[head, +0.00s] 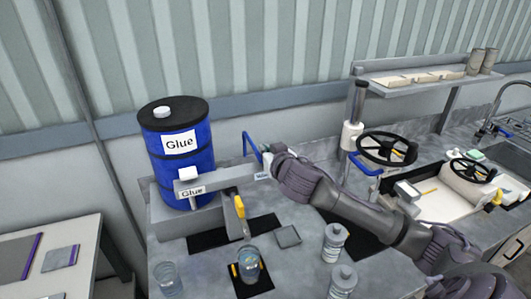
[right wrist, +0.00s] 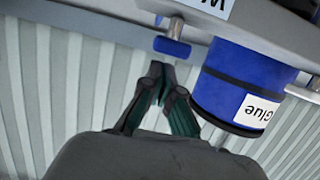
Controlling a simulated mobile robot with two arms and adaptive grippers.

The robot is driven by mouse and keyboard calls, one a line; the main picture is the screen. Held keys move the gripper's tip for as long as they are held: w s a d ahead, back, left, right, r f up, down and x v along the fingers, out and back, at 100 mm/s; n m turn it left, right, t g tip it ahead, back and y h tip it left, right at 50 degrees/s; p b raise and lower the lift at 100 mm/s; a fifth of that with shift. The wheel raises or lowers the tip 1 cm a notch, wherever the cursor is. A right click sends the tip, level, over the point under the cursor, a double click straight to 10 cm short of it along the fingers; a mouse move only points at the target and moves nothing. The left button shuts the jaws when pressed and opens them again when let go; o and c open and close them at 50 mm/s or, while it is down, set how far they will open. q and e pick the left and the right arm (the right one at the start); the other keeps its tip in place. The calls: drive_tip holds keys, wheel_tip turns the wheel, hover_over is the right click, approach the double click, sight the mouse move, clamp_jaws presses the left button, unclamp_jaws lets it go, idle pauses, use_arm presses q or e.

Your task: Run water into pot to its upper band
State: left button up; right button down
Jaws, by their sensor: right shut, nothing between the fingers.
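A clear pot (head: 249,262) with yellow side pieces stands on a black mat at the front of the counter; its bands and water level are too small to read. A grey spout (head: 232,217) with a yellow piece is just behind and above it. A blue tap handle (head: 249,143) rises behind the grey pipe; what seems to be its blue end (right wrist: 172,47) shows in the right wrist view beside a label starting with W (right wrist: 213,5). My right gripper (head: 267,152) is beside this handle. Its fingertips (right wrist: 160,72) are together and empty, close to the blue end. My left gripper is out of view.
A blue Glue barrel (head: 168,152) stands left of the pipes. Clear jars (head: 334,243) stand right of the pot, and another glass (head: 167,280) stands left. A black handwheel (head: 387,147) and a sink area lie right. My right arm crosses above the counter.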

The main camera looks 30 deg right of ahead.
use_arm(q)
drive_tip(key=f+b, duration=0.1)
drive_tip(key=b, duration=0.1)
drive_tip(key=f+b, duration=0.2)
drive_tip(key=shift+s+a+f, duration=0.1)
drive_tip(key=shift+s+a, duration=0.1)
use_arm(e)
drive_tip(key=r+v, duration=0.1)
drive_tip(key=v, duration=0.9)
drive_tip(key=shift+a+r, duration=0.2)
drive_tip(key=shift+r, duration=0.1)
drive_tip(key=shift+d, duration=0.1)
